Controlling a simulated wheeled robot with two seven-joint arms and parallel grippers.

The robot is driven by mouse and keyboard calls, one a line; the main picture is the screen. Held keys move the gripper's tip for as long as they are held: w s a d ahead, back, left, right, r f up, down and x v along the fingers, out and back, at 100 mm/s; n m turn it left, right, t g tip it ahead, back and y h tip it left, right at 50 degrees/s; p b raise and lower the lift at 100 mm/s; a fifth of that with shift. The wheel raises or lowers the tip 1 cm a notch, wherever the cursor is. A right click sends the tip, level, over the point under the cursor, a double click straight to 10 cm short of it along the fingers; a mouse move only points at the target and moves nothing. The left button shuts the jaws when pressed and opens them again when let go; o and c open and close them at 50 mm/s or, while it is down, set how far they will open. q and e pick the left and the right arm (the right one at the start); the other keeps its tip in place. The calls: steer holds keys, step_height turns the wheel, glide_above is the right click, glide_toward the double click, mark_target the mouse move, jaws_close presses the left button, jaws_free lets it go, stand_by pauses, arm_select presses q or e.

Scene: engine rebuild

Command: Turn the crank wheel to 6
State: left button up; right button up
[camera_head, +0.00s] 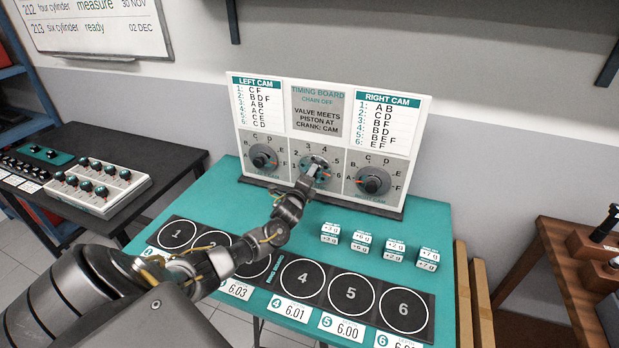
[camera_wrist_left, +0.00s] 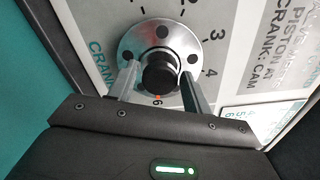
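The crank wheel (camera_head: 306,163) is a silver disc with dark holes, low in the middle of the white timing board (camera_head: 273,87). Numbers 1 to 6 run around it. In the left wrist view the wheel (camera_wrist_left: 133,42) has a black centre knob (camera_wrist_left: 158,72), and its orange mark lines up with the 6. My left gripper (camera_head: 312,178) is at the wheel. In the left wrist view its fingers (camera_wrist_left: 160,82) stand on either side of the knob, very close to it. I cannot tell whether both press on it. My right gripper is out of view.
The left cam dial (camera_head: 262,158) and right cam dial (camera_head: 373,181) flank the wheel closely. A teal table (camera_head: 427,215) carries a mat with numbered circles (camera_head: 351,293) and small labelled blocks (camera_head: 361,241). A switch panel (camera_head: 97,184) stands on the left table.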

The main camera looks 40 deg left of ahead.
arm_select(q)
steer(key=shift+o, duration=0.9)
steer(key=b+v, duration=0.2)
steer(key=v, duration=0.9)
steer(key=shift+w, duration=0.1)
